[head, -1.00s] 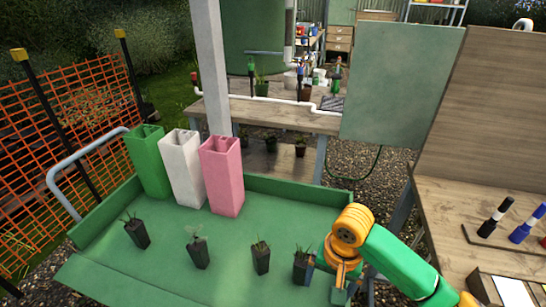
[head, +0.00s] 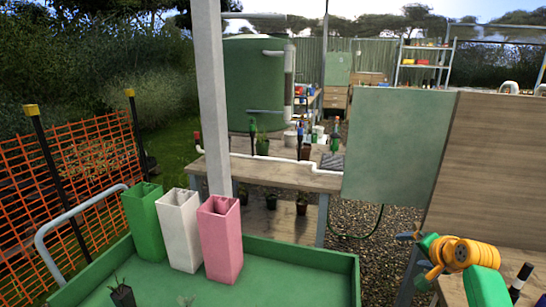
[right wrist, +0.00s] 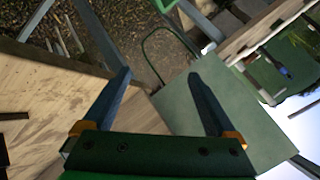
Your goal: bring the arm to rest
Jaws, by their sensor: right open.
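My right gripper (head: 412,258) is raised at the right of the head view, beside the wooden bench, to the right of the green tray. In the right wrist view its two dark fingers (right wrist: 163,82) stand wide apart with nothing between them. My left gripper is in neither view. The green tray (head: 300,252) holds three upright square tubes at its back left: a green tube (head: 146,212), a white tube (head: 180,232) and a pink tube (head: 222,242). A small dark seedling pot (head: 122,296) stands at the lower edge of the head view.
A grey-green panel (head: 397,145) stands behind the gripper. A wooden bench with a tall back board (head: 492,170) is at the right, with a dark marker-like object (head: 520,278) on it. A white post (head: 212,110) rises behind the tubes. An orange mesh fence (head: 85,180) is at the left.

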